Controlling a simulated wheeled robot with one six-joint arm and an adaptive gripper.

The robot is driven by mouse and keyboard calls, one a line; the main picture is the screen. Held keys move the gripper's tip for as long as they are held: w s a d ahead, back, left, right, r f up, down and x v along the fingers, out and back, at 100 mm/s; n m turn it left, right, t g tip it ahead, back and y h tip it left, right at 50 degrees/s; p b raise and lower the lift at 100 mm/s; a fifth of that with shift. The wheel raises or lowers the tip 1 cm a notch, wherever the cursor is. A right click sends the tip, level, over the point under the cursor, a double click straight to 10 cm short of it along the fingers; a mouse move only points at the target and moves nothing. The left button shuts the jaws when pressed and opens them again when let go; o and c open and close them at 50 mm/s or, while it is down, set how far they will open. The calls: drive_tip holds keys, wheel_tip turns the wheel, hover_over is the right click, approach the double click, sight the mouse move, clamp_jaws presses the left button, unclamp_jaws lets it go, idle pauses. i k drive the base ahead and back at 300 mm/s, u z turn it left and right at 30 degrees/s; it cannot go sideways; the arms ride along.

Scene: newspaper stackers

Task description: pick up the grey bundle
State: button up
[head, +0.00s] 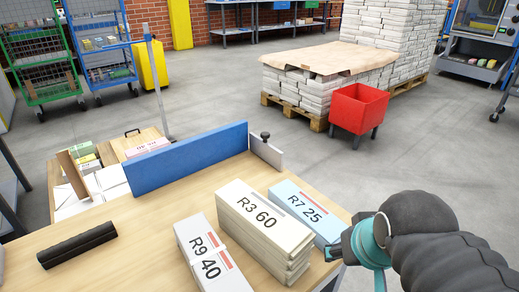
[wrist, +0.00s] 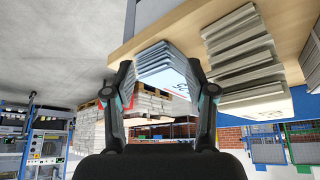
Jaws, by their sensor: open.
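Three labelled newspaper bundles stand side by side on the wooden table. The R9 40 bundle (head: 207,250) at the left is pale grey-white, the R3 60 bundle (head: 262,228) in the middle is cream, and the R7 25 bundle (head: 305,210) at the right is pale blue. Which one counts as grey is not certain. My gripper (head: 338,245) is at the right end of the R7 25 bundle. In the upside-down wrist view, my open gripper (wrist: 160,78) has a finger on either side of the pale blue bundle's near end (wrist: 165,60); contact cannot be told.
The table (head: 130,225) carries a black roll-like object (head: 77,244) at the left front. A blue upright board (head: 190,158) stands behind the bundles.

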sight(213, 269)
drive_tip(key=k, duration=1)
drive_tip(key=u, duration=0.65)
drive_tip(key=i, duration=0.5)
drive_tip(key=z, duration=0.4)
drive_tip(key=k, duration=1.3)
drive_tip(key=z, duration=0.2)
drive_tip(key=i, duration=0.65)
drive_tip(key=z, duration=0.4)
